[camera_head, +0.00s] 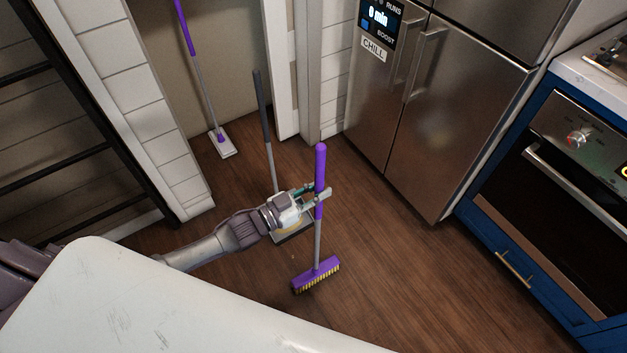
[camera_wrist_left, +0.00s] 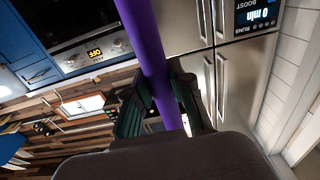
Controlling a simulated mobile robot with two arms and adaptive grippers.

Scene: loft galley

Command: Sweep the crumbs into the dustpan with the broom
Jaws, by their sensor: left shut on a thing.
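The broom has a purple grip, a grey shaft and a purple head with yellow bristles (camera_head: 316,277) near the floor; it stands nearly upright in the head view. My left gripper (camera_head: 317,195) is shut on the lower part of the purple grip. The purple handle (camera_wrist_left: 156,65) also passes between the fingers (camera_wrist_left: 158,105) in the left wrist view. Behind the gripper is the dustpan (camera_head: 293,237), its long dark handle (camera_head: 262,115) standing up; my gripper and wrist hide part of it. Tiny pale specks on the floor may be crumbs, too small to be sure. My right gripper is out of view.
A purple-handled mop (camera_head: 222,143) leans in the alcove at the back. A steel fridge (camera_head: 440,110) and a blue oven cabinet (camera_head: 510,245) bound the floor on the right. A dark ladder-like frame (camera_head: 75,115) stands at left. Wooden floor (camera_head: 400,260) right of the broom is clear.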

